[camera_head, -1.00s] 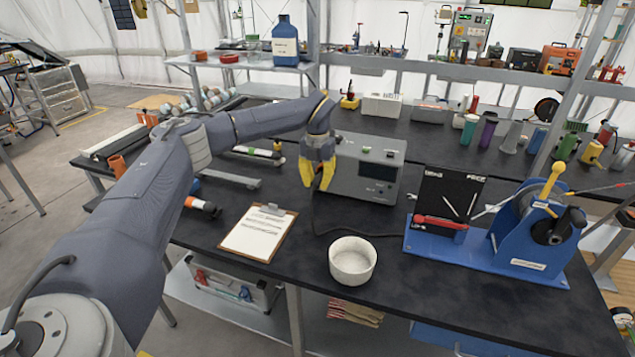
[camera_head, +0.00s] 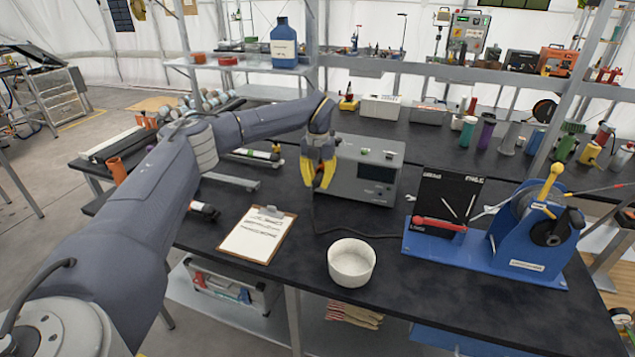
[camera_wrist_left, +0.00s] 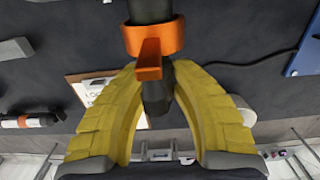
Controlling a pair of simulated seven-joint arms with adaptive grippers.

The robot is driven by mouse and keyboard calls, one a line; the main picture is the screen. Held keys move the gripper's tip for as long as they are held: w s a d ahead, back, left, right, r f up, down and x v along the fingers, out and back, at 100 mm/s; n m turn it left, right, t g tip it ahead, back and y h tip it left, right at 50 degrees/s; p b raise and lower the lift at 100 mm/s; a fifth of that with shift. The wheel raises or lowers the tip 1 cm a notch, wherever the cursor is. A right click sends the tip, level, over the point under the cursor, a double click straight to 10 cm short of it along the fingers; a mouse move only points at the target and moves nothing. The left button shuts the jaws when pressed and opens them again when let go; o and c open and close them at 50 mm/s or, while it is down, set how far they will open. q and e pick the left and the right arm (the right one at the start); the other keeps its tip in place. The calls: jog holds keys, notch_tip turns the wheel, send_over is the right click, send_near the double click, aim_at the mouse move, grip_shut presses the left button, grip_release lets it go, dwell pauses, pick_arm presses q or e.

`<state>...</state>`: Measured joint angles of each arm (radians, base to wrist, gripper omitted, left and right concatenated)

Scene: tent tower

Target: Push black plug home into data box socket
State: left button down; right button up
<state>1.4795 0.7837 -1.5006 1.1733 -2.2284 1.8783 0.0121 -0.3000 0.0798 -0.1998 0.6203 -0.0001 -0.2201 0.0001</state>
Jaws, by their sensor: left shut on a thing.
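The data box (camera_head: 350,178) is a grey case with a dark screen, standing on the black bench in the head view. My left gripper (camera_head: 318,187), with yellow fingers, is low in front of the box's left end. In the left wrist view the yellow fingers (camera_wrist_left: 162,75) are shut on the black plug (camera_wrist_left: 156,100). An orange collar with a tab (camera_wrist_left: 150,50) sits around the black body just beyond the fingertips. A black cable (camera_head: 350,233) runs along the bench from below the gripper. The socket is not visible, so I cannot tell how the plug meets it. My right gripper is not in view.
A clipboard (camera_head: 256,236) lies left of the gripper, and a white bowl (camera_head: 351,262) stands in front. A blue-based reel stand (camera_head: 525,240) is at the right. The bench between the box and the bowl is clear except for the cable.

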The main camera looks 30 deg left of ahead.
aim_at(319, 175)
pick_arm(q)
jog(key=shift+w+a, duration=0.1)
jog(key=shift+w, duration=0.45)
jog(key=c, duration=1.1)
grip_release()
jog(key=shift+r, duration=0.1)
notch_tip(319, 175, up, 12)
jog(key=shift+f, duration=0.1)
